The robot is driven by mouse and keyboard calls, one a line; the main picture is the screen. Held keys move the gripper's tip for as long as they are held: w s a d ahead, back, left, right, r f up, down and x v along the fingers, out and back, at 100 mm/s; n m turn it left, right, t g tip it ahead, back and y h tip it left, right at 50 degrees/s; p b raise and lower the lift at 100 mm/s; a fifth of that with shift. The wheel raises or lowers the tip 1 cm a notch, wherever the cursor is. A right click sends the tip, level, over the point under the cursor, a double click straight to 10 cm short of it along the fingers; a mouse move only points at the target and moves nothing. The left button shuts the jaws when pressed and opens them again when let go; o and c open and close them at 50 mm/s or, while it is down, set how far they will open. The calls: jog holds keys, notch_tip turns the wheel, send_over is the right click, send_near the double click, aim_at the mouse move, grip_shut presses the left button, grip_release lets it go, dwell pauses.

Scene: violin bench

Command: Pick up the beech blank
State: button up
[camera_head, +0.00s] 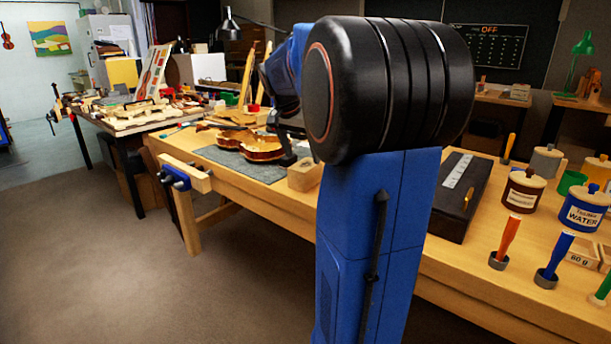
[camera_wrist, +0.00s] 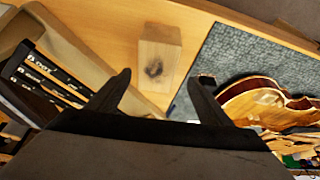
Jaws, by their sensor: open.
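A pale wooden block, which looks like the beech blank (camera_head: 304,174), stands on the workbench just right of the grey mat. In the wrist view the block (camera_wrist: 160,62) shows a dark knot on its face and lies ahead of the fingertips, roughly between them. My gripper (camera_wrist: 165,78) is open, with nothing between its fingers. In the head view the gripper (camera_head: 287,150) is partly hidden by my arm, above the mat's right side, close to the block.
A violin body (camera_head: 250,143) lies on the grey mat (camera_head: 262,172), close to my gripper. A dark case (camera_head: 450,222), jars (camera_head: 524,190) and upright brushes (camera_head: 508,237) stand to the right. Bare bench shows around the block.

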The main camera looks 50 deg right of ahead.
aim_at(305, 164)
jog(key=shift+s+a+x, duration=0.1)
jog(key=shift+s+x, duration=0.1)
jog(key=shift+x, duration=1.05)
jog(key=shift+s+a+x, duration=0.1)
jog(key=shift+s+x, duration=0.05)
jog(key=shift+x, duration=1.1)
jog(key=shift+f, duration=0.35)
jog(key=c, duration=1.4)
